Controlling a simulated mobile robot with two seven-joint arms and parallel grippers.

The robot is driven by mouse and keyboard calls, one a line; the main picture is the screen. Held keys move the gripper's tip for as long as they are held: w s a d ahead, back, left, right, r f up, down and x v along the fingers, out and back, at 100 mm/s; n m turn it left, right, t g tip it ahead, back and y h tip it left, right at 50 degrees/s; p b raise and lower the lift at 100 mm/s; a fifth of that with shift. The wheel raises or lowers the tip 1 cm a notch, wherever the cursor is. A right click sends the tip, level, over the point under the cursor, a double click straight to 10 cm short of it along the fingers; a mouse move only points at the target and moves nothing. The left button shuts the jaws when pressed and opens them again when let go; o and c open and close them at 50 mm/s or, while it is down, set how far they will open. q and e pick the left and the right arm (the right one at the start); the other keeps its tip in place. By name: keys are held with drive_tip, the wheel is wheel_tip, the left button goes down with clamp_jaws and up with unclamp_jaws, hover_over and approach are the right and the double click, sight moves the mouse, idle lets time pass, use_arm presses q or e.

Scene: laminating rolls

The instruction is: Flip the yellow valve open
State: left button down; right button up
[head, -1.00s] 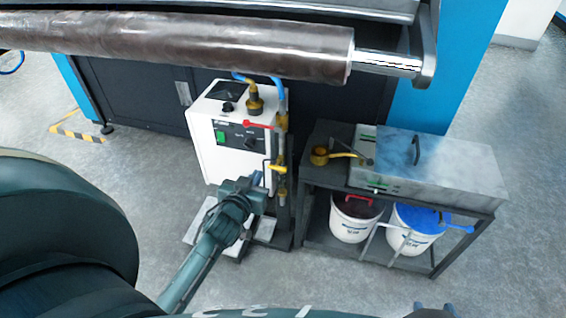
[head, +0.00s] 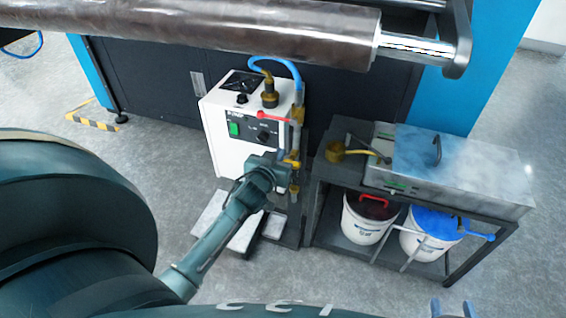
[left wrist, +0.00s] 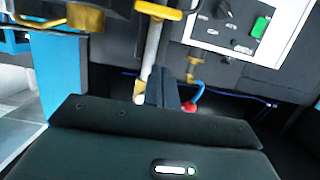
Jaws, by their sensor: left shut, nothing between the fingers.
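The yellow valve (head: 291,163) sits on a thin upright pipe at the right side of a white control unit. Its handle lies across the pipe. It also shows at the top of the left wrist view (left wrist: 158,11), which looks upside down. My left gripper (head: 286,180) is shut and empty, beside the pipe just below the yellow handle. Its dark fingers (left wrist: 165,88) point toward the pipe in the left wrist view, apart from the handle in that picture; the head view does not settle contact. My right gripper (head: 451,308) shows only its separated fingertips at the bottom edge.
A red lever (head: 272,117) sits higher on the same pipe, under a blue hose (head: 283,61). The white control unit (head: 225,140) is directly left. A dark bench (head: 318,170) with a metal box (head: 470,175) and two buckets stands right. A large roll (head: 230,25) hangs above.

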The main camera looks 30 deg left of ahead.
sight(292, 160)
use_arm(q)
drive_tip(key=w+f+b, duration=0.2)
drive_tip(key=w+f, duration=0.1)
drive_tip(key=f, duration=0.2)
drive_tip(key=shift+w+a+b, duration=0.2)
drive_tip(key=shift+a+b, duration=0.2)
use_arm(e)
drive_tip(key=shift+w+a+r+n+t+y, duration=0.1)
drive_tip(key=shift+a+n+t+y, duration=0.15)
drive_tip(key=shift+n+t+y, duration=0.25)
drive_tip(key=shift+w+a+r+n+t+y, duration=0.1)
drive_tip(key=shift+a+n+t+y, duration=0.15)
drive_tip(key=shift+t, duration=0.35)
use_arm(q)
drive_tip(key=shift+a+n+p, duration=0.15)
drive_tip(key=shift+n+p, duration=0.3)
drive_tip(key=shift+n, duration=0.05)
use_arm(e)
drive_tip(key=shift+d+m+h, duration=0.15)
drive_tip(key=shift+m+h, duration=0.1)
use_arm(q)
drive_tip(key=shift+a+f+n+h+p, duration=0.1)
drive_tip(key=shift+n+h+p, duration=0.2)
drive_tip(key=shift+n, duration=0.1)
use_arm(e)
drive_tip(key=shift+s+d+f+g, duration=0.1)
drive_tip(key=shift+f+g, duration=0.05)
drive_tip(key=shift+g, duration=0.35)
